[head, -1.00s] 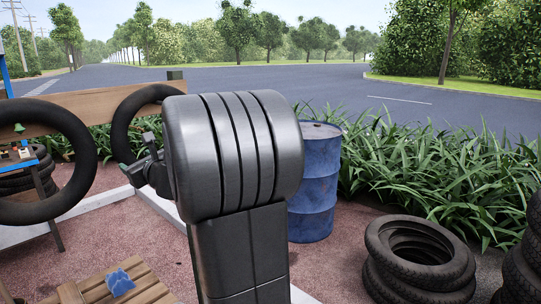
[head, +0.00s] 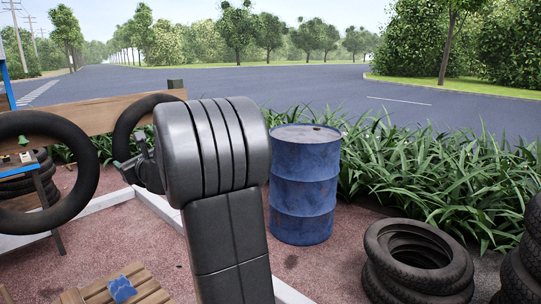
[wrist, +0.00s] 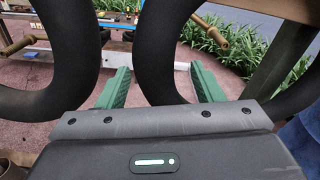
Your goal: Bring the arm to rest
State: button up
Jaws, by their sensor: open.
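Only a small dark and green part of the gripper shows at the joint's left, near the hanging tubes.
Inner tubes (head: 88,150) hang by a wooden beam (head: 85,118) at the left. A blue barrel (head: 305,185) stands right of my arm. Stacked tyres (head: 418,262) lie at lower right. A wooden slatted seat (head: 98,290) with a blue cloth (head: 122,289) is at lower left.

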jog(key=v, duration=1.1)
jog(key=shift+b, duration=0.45)
jog(key=shift+d, duration=0.1)
